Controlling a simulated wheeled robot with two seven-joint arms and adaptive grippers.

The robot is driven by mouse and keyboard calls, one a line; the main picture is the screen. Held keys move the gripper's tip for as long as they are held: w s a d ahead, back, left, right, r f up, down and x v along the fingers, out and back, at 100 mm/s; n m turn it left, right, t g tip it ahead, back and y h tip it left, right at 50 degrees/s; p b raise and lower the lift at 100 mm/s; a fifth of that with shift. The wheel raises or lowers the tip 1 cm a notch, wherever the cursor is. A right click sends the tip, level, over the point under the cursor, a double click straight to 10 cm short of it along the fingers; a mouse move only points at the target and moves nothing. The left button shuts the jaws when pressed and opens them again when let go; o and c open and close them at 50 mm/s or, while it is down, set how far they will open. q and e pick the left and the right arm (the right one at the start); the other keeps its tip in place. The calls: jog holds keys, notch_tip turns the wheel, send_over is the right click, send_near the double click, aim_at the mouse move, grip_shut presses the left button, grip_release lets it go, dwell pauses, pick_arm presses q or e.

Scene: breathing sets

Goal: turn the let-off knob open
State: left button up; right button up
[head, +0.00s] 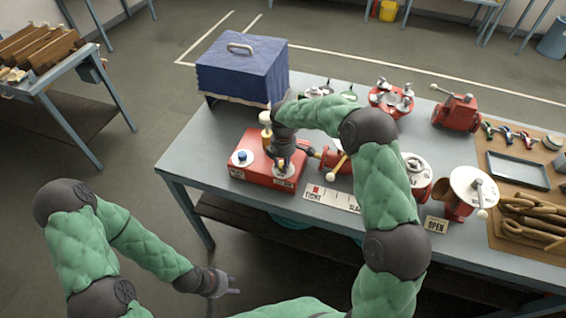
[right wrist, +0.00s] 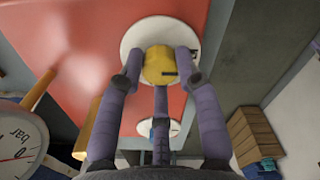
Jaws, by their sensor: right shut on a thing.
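A red box (head: 262,178) sits on the bench with two knobs on white discs. A yellow knob (right wrist: 158,65) on a white disc (right wrist: 133,38) shows in the right wrist view. My right gripper (right wrist: 160,58) is shut around the yellow knob, with fingers on both sides and one below; in the head view the right gripper (head: 284,164) comes down on the box's front right. A blue knob (head: 242,156) is on the box's left disc, apart from the gripper. No label shows which is the let-off knob. My left gripper (head: 232,285) is low in front of the bench, away from the box.
A round gauge (right wrist: 16,150) stands close beside the right gripper. A blue case (head: 240,70) is behind the box. Red valves, a TIGHT/SEAL strip (head: 325,196) and an OPEN sign (head: 436,224) lie to the right. The bench's front left is clear.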

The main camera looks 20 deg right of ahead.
jog(key=shift+s+f, duration=0.15)
jog(key=o, duration=1.1)
jog(key=shift+d, duration=0.1)
jog(key=shift+o, duration=0.2)
jog(key=shift+r, duration=0.65)
notch_tip(320, 180, up, 11)
jog(key=shift+f, duration=0.15)
